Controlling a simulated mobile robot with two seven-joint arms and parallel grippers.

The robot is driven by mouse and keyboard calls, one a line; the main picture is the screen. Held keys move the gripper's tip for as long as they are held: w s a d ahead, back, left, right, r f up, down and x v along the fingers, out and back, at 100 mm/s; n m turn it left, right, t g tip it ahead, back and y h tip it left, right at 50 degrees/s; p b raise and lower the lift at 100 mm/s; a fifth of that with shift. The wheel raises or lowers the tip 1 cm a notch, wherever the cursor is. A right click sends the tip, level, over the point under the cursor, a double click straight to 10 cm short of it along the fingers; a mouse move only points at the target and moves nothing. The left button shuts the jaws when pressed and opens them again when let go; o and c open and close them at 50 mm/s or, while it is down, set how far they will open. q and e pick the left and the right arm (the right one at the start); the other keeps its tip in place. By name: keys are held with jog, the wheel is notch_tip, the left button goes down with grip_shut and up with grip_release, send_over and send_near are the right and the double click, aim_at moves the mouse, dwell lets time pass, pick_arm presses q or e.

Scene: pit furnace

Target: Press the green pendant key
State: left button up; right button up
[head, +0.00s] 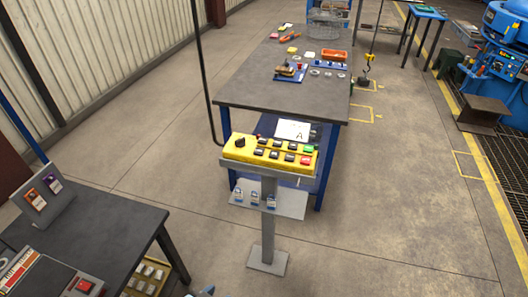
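The yellow pendant box (232,153) sits on top of a grey post stand (268,220) in the middle of the head view. The green key (308,149) is at the right end of its upper face, in the back row. A red key (305,160) is just in front of it. Several dark keys fill the middle, and a black knob (240,142) is at the left end. Neither gripper can be made out. A small dark bluish piece shows at the bottom edge, too cut off to identify.
A long workbench (262,95) with parts and trays stands right behind the pendant. A dark table (110,225) with a panel and red button is at lower left. A hook (366,70) hangs beyond the bench's right side. The floor right of the stand is clear.

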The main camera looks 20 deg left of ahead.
pick_arm(q)
grip_shut()
jog(key=shift+d, duration=0.1)
dwell(1.6)
